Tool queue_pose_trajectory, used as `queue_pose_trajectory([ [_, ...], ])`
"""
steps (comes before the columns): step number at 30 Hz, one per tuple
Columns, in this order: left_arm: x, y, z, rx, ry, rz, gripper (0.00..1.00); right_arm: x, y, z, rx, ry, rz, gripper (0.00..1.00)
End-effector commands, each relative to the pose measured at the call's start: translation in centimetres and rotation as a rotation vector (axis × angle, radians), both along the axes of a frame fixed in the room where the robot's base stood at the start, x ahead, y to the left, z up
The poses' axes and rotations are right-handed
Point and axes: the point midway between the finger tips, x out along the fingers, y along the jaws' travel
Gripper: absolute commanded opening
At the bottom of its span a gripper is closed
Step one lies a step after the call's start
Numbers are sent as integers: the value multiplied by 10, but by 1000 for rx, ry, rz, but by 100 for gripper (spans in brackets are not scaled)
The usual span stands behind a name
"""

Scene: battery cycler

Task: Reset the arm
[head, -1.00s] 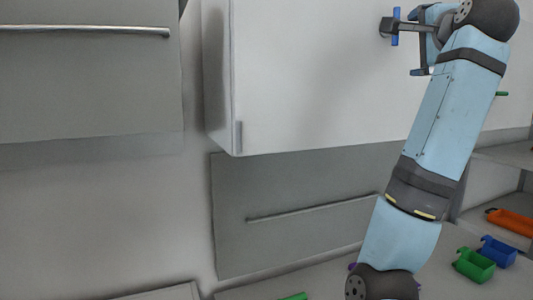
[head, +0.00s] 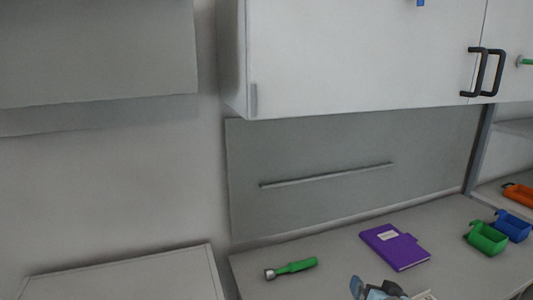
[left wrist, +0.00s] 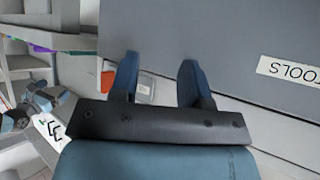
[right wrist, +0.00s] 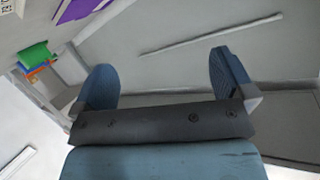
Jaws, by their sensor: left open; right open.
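My right gripper (head: 372,285) shows only partly at the bottom edge of the head view, low by the counter. In the right wrist view its two blue fingers (right wrist: 163,75) stand wide apart with nothing between them. My left gripper is outside the head view. In the left wrist view its blue fingers (left wrist: 158,75) are apart and grip nothing. An orange and white item (left wrist: 140,86) shows beyond them, and a grey panel with an upside-down TOOLS label (left wrist: 290,74) lies to the right.
A green-handled tool (head: 292,268) and a purple notebook (head: 395,247) lie on the counter (head: 330,265). Green (head: 487,240) and blue (head: 513,225) bins stand at right. A white wall cabinet (head: 350,60) with black handles (head: 482,72) overhangs the counter.

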Motion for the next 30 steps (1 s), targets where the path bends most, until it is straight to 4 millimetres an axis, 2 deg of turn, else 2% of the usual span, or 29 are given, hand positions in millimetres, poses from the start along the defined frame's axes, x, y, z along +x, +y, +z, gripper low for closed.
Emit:
queue_pose_trajectory([
  [1,0,0,0,0,0,0,43,-26,6,-34,-39,34,37,100],
  [5,0,0,0,0,0,0,43,-91,24,-101,-129,90,141,100],
  [6,0,0,0,0,0,0,43,-113,29,-119,-153,106,174,100],
  [10,0,0,0,0,0,0,43,-185,46,-166,-216,149,275,100],
  [12,0,0,0,0,0,0,43,-220,54,-184,-237,167,322,100],
  [15,0,0,0,0,-1,0,43,-257,62,-200,-259,184,371,100],
  [18,0,0,0,0,-1,0,43,-279,67,-207,-269,192,398,100],
  [20,0,0,0,0,-1,0,43,-286,68,-209,-272,193,406,100],
  [30,0,0,0,1,-1,-1,43,-288,69,-210,-273,193,409,100],
])
